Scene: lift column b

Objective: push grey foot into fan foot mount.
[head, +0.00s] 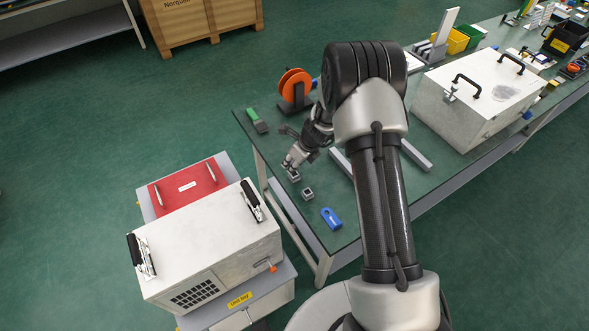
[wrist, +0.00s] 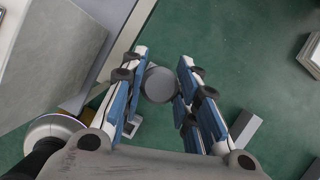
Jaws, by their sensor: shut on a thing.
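My gripper (head: 290,165) is low over the near left corner of the green table. In the wrist view its blue-padded fingers (wrist: 160,72) close around a round grey piece, the grey foot (wrist: 159,84), seen end-on. A small grey square block (head: 293,176) is just under the fingertips in the head view. A second small grey block with a dark opening (head: 307,194) stands a little nearer, apart from the gripper. I cannot tell which block is the fan foot mount. Whether the foot touches a block is hidden by the foot and fingers.
A blue part (head: 331,218) lies near the table's front edge. A green-and-black part (head: 257,121) and an orange spool (head: 295,87) are farther back. A white vented box (head: 208,245) stands on a cart left of the table. A large handled case (head: 477,97) stands right.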

